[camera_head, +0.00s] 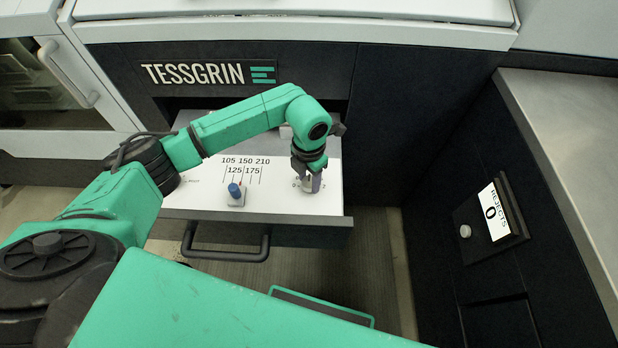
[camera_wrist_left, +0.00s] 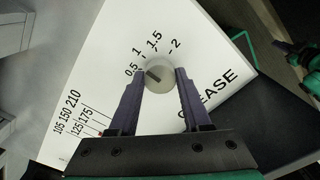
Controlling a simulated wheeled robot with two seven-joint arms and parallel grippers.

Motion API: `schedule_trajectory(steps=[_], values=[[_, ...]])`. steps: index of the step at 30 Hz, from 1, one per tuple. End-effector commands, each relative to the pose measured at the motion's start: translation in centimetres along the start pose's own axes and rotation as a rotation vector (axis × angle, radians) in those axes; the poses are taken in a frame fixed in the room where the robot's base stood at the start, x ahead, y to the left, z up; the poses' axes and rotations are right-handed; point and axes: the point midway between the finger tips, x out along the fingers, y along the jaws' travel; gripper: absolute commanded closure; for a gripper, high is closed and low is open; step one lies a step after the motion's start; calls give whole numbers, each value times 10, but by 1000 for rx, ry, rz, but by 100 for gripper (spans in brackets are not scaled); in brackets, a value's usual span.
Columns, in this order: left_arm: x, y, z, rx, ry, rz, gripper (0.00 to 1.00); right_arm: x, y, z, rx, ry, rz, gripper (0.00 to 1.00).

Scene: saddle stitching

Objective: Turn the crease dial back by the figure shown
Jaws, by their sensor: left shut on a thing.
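The crease dial is a pale round knob (camera_wrist_left: 160,73) on a white panel, with the word CREASE beside it. Its scale reads 0.5, 1, 1.5 and 2, and a dark mark on the knob points roughly toward 0.5. My left gripper (camera_wrist_left: 158,76) is shut on the dial, with one dark finger on each side. In the head view my left gripper (camera_head: 310,178) comes down on the dial from above and hides most of it.
A blue slider knob (camera_head: 235,192) stands left of the dial, by a scale from 105 to 210. A grey counter (camera_head: 572,130) edges the right side.

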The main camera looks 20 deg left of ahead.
Motion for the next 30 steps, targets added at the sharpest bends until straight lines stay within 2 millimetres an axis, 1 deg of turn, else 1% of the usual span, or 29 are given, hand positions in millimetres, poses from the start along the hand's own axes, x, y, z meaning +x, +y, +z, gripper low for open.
schedule_trajectory(steps=[12, 13, 14, 15, 25, 28, 30], values=[[-2, 1, 1, -9, -5, 1, 100, 0, 0, 0, 0, 0, 0, 100], [-2, 1, 1, -9, -5, 1, 48, 0, 0, 0, 0, 0, 0, 100], [-2, 1, 1, -9, -4, 1, 37, 0, 0, 0, 0, 0, 0, 100], [-2, 1, 1, -9, -4, 1, 22, 0, 0, 0, 0, 0, 0, 100], [-2, 0, 1, -8, -2, 1, 22, 0, 0, 0, 0, 0, -1, 100], [-12, 1, 1, -8, -4, 2, 22, 0, 0, 0, 0, 0, -1, 100], [-27, 1, 1, -7, -6, 2, 22, 0, 0, 0, 0, 0, -1, 100]])
